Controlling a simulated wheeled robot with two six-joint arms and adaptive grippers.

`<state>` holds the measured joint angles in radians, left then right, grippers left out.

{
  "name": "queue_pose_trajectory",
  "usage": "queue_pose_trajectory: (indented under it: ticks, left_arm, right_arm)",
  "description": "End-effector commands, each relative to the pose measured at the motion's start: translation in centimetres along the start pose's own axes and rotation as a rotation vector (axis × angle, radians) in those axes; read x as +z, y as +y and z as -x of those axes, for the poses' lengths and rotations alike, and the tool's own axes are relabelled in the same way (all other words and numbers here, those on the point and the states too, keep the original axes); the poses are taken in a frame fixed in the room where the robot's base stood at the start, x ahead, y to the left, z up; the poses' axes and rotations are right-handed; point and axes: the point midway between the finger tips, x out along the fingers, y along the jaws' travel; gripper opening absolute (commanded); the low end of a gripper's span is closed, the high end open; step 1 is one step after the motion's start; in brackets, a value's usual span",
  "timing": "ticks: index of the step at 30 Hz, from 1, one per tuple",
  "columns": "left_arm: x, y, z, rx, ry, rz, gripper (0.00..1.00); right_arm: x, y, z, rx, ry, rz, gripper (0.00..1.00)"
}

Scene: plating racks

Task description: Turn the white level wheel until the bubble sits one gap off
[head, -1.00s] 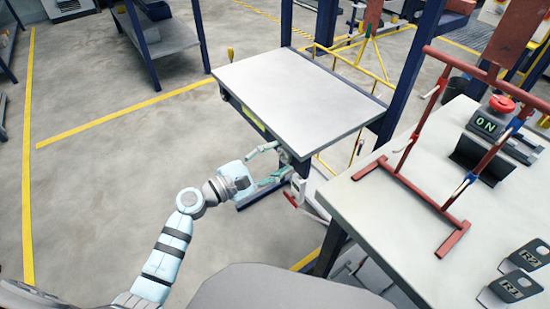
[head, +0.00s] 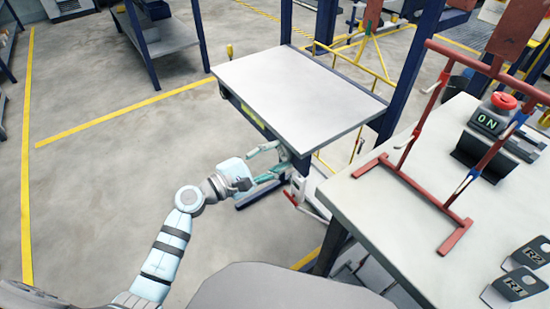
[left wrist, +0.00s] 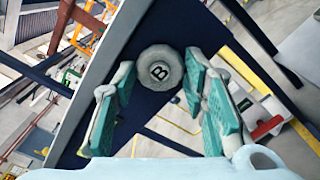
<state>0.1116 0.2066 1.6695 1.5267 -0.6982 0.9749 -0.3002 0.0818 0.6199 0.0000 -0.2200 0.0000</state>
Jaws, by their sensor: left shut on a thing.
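The white level wheel (left wrist: 160,70) is a round, pale grey-white knob with a dark B on its face, seen in the left wrist view. My left gripper (left wrist: 161,90) has its green-padded fingers on either side of the wheel, shut on it. In the head view, my left gripper (head: 281,158) is at the near corner of the white-topped table (head: 300,90), and the wheel cannot be made out there. A yellow-green level strip (head: 251,114) shows on the table's front edge. Its bubble is too small to make out. My right gripper is not in view.
A pale bench (head: 390,215) on the right carries a red frame (head: 445,210), an ON display (head: 488,121) with a red button (head: 503,101), and dark R1 and R2 plates (head: 518,284). A blue post (head: 405,70) stands behind the table. Open floor lies to the left.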

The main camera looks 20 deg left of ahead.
Motion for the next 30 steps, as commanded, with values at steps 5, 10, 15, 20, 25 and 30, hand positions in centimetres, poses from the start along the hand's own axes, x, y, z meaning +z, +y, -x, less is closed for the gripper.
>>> queue_pose_trajectory:
  ticks: [5,10,15,20,25,30]
  left_arm:
    - [-0.2,-0.3,0.0,-0.001,0.0,-0.139,0.11]
    - [-0.3,-0.3,0.0,-0.001,0.0,-0.299,0.11]
    - [-0.2,-0.3,0.0,0.0,0.0,-0.461,0.11]
    - [-0.2,-0.4,0.0,-0.001,-0.001,-0.613,0.11]
    - [-0.3,-0.4,0.0,-0.001,0.0,-0.774,0.11]
    - [-0.3,-0.4,0.0,-0.001,-0.001,-0.936,0.11]
  right_arm:
    - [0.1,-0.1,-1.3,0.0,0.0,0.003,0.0]
    - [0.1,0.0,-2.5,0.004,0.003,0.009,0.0]
    - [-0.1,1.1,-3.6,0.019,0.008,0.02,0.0]
    - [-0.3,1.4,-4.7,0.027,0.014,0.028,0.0]
    - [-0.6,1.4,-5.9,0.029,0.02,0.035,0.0]
    - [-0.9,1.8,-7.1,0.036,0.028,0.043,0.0]
